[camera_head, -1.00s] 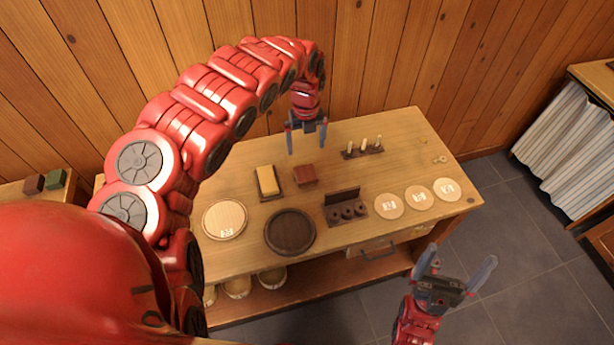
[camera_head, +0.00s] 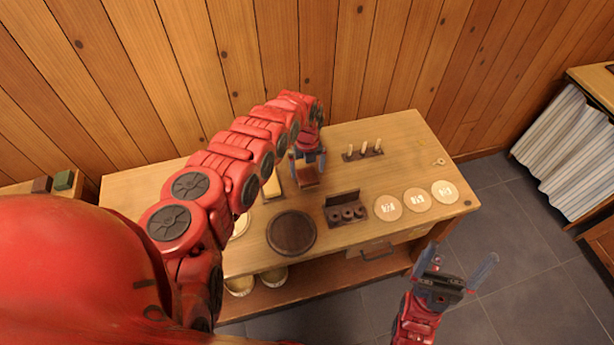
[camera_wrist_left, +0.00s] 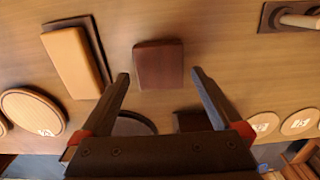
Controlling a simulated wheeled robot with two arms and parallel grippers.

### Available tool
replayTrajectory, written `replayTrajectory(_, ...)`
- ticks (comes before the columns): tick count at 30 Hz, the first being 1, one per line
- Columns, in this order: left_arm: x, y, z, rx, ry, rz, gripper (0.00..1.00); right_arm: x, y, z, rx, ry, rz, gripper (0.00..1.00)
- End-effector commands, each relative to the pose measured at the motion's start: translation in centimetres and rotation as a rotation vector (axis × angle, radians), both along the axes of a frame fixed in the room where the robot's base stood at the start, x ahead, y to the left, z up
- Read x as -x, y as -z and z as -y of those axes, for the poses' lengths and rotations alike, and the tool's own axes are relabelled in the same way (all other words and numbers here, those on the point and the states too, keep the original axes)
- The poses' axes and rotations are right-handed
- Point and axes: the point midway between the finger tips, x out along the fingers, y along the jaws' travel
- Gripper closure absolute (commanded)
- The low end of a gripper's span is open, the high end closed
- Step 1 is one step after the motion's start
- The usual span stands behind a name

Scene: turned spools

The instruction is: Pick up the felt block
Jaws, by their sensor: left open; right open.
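A small reddish-brown block (camera_head: 308,180), which I take to be the felt block, lies on the wooden bench. In the left wrist view the brown block (camera_wrist_left: 160,64) lies flat, ahead of and between the open fingertips. My left gripper (camera_head: 308,170) is open above the block, with its fingers on either side in the head view; I cannot tell the exact height gap. The left gripper (camera_wrist_left: 160,76) holds nothing. My right gripper (camera_head: 462,256) is open and empty, off the bench's front right edge.
A yellow block on a dark tray (camera_wrist_left: 95,30) lies close left of the brown block. A dark round plate (camera_head: 291,233), a dark holder with rings (camera_head: 346,211), pale labelled discs (camera_head: 417,199) and a peg rack (camera_head: 363,153) stand around. The bench's back left is clear.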

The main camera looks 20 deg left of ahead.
Motion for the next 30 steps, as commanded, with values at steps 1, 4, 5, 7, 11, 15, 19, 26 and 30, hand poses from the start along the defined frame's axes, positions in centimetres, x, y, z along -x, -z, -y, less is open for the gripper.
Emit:
replayTrajectory(1,0.0,0.6,0.3,0.004,0.001,-0.002,0.00,0.0,0.0,0.0,0.000,0.000,0.000,0.00)
replayTrajectory(4,0.0,1.3,0.0,-0.001,0.001,-0.003,0.00,0.0,0.0,0.0,0.000,0.000,0.000,0.00)
replayTrajectory(5,0.0,1.8,-0.1,-0.002,0.000,-0.003,0.00,0.0,0.3,0.0,0.000,0.000,0.000,0.00)
replayTrajectory(7,-0.1,2.9,0.1,0.001,0.001,-0.001,0.00,0.0,1.1,0.0,0.000,0.000,0.000,0.00)
replayTrajectory(11,0.0,3.5,0.0,-0.001,0.001,-0.002,0.00,0.0,1.3,0.0,0.000,0.000,0.000,0.00)
replayTrajectory(15,0.0,3.5,-0.1,-0.002,0.000,-0.003,0.00,0.0,1.3,0.0,0.000,0.000,0.000,0.00)
replayTrajectory(19,0.0,3.4,-0.1,-0.001,0.000,-0.002,0.02,0.0,1.2,0.0,0.000,0.000,0.000,0.00)
replayTrajectory(26,-0.1,3.4,-0.1,-0.001,0.000,-0.002,0.43,0.0,1.3,0.0,0.000,0.000,0.000,0.00)
replayTrajectory(30,-0.1,3.4,-0.1,-0.001,0.000,-0.003,0.68,0.0,1.3,0.0,0.000,0.000,0.000,0.00)
